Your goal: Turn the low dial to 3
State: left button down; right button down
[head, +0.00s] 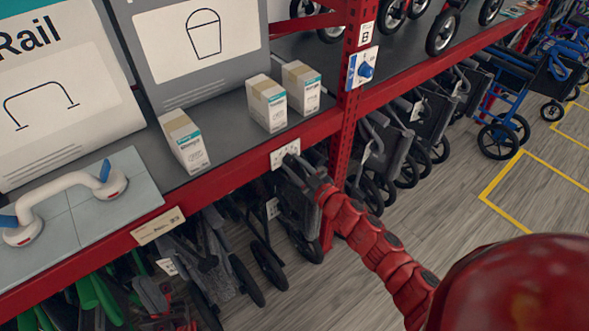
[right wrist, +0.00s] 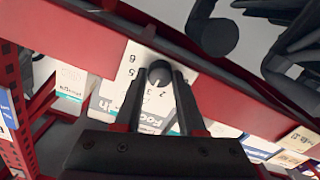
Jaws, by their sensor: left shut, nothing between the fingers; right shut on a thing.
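The low dial has a white plate (head: 279,158) on the red shelf edge, left of the post. In the right wrist view its plate (right wrist: 133,60) shows printed numbers, 6, 5, 3 and 2 among them, and a dark round knob (right wrist: 159,72). My right gripper (head: 291,160) reaches in from the right. Its fingers (right wrist: 160,85) are shut on the knob, one on each side. Which number the knob points to cannot be made out.
A blue dial (head: 363,70) on a white plate is higher on the red post (head: 345,120), under a B sign. Small boxes (head: 268,103) and a white rail (head: 65,190) are on the shelf. Folded walkers crowd below. Grey floor (head: 440,205) is open at the right.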

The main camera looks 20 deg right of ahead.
jog(key=shift+n, duration=0.5)
jog(key=c, duration=0.5)
grip_release()
jog(key=v, duration=1.7)
jog(key=shift+s, duration=0.2)
jog(key=shift+d, duration=0.1)
